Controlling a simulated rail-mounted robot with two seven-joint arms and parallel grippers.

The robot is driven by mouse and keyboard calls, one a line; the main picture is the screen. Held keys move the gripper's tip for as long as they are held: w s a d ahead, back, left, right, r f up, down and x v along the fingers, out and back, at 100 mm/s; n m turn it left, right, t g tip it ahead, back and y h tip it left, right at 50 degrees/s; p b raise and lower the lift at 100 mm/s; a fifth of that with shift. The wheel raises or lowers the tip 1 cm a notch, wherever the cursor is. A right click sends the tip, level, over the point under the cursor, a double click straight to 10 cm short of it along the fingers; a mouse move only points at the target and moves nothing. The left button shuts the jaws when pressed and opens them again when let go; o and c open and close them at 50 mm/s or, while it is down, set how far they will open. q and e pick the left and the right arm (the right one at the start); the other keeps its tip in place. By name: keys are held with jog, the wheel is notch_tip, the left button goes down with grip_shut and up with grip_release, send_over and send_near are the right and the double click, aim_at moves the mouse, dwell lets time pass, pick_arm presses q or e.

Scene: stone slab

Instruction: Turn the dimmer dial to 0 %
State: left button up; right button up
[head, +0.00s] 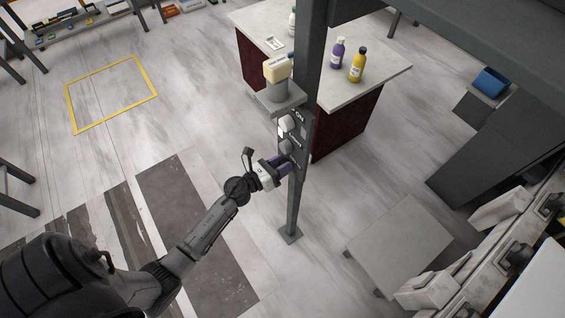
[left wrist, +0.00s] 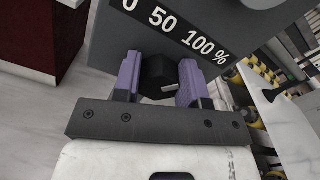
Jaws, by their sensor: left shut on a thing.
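The dimmer dial (left wrist: 157,70) is a small black knob in the left wrist view, below a dark label strip (left wrist: 175,28) printed 0, 50, 100%. My left gripper (left wrist: 160,78) has one purple finger on each side of the dial and is shut on it. A light mark shows low on the dial, but its exact setting cannot be read. In the head view, my left gripper (head: 279,164) reaches the dark control panel (head: 296,136) on the grey post, and the dial is hidden behind its fingers. My right gripper is not in view.
The grey post (head: 293,205) stands on the floor. Behind is a table (head: 388,76) with purple and yellow bottles. A low grey platform (head: 400,245) stands at right. The floor at left is open.

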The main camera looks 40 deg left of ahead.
pick_arm(q)
jog(key=n, duration=0.3)
jog(key=n+p, duration=0.1)
jog(key=n, duration=0.1)
jog(key=shift+a+n+p, duration=0.2)
jog(key=shift+n+p, duration=0.1)
jog(key=shift+n, duration=0.1)
jog(key=n+p, duration=0.1)
jog(key=n, duration=0.3)
jog(key=shift+a+f, duration=0.1)
jog(key=shift+f, duration=0.1)
jog(key=n, duration=0.2)
jog(key=n+p, duration=0.1)
jog(key=n, duration=0.1)
jog(key=n+p, duration=0.1)
jog(key=n, duration=0.1)
jog(key=shift+f+n, duration=0.3)
jog(key=shift+f+n+p, duration=0.2)
jog(key=shift+n+p, duration=0.25)
jog(key=shift+n, duration=1.45)
jog(key=o, duration=0.9)
